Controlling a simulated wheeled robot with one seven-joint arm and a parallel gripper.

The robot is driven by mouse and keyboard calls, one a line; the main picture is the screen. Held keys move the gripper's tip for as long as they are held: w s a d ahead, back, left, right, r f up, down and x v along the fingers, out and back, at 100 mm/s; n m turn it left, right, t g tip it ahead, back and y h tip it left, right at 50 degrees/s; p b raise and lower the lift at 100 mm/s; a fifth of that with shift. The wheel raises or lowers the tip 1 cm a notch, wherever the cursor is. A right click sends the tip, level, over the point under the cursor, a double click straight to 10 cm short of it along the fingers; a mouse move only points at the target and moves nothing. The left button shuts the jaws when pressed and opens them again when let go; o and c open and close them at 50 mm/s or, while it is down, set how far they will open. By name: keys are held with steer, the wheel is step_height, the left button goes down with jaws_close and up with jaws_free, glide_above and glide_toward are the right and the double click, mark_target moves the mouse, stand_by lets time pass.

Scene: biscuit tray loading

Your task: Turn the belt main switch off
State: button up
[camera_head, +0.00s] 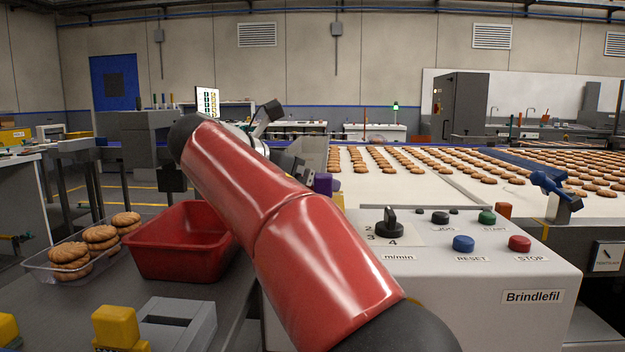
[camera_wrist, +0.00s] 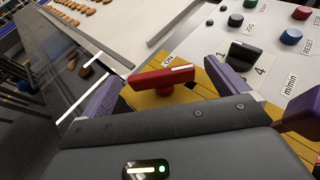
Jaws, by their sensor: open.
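The belt main switch (camera_wrist: 160,80) is a red rotary handle on a yellow plate (camera_wrist: 205,98) in the wrist view. A white mark shows near the handle's right end, beside an "ON" label (camera_wrist: 168,59). My gripper (camera_wrist: 165,72) is open, with purple fingers to the left and right of the handle. No contact shows, and I cannot tell how deep the fingers reach. In the head view my red arm hides the switch. Only a purple finger (camera_head: 323,184) and a sliver of the yellow plate (camera_head: 338,200) show past it.
The control box (camera_head: 480,300) also carries a black speed knob (camera_head: 387,222), a blue reset button (camera_head: 463,243), a red stop button (camera_head: 519,243) and a green start button (camera_head: 486,217). The biscuit belt (camera_head: 400,185) lies behind. A red bin (camera_head: 180,262) and a clear biscuit tray (camera_head: 45,262) stand left.

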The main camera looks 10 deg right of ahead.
steer(key=shift+x, duration=1.05)
steer(key=shift+c, duration=0.2)
steer(key=c, duration=0.9)
steer(key=shift+w+m+g+h, duration=0.15)
steer(key=shift+m+g+h, duration=0.45)
steer(key=shift+m+g, duration=0.4)
steer(key=shift+c, duration=0.2)
steer(key=shift+m+g+h, duration=0.3)
steer(key=shift+m+g, duration=1)
steer(key=shift+g, duration=0.2)
steer(key=o, duration=1)
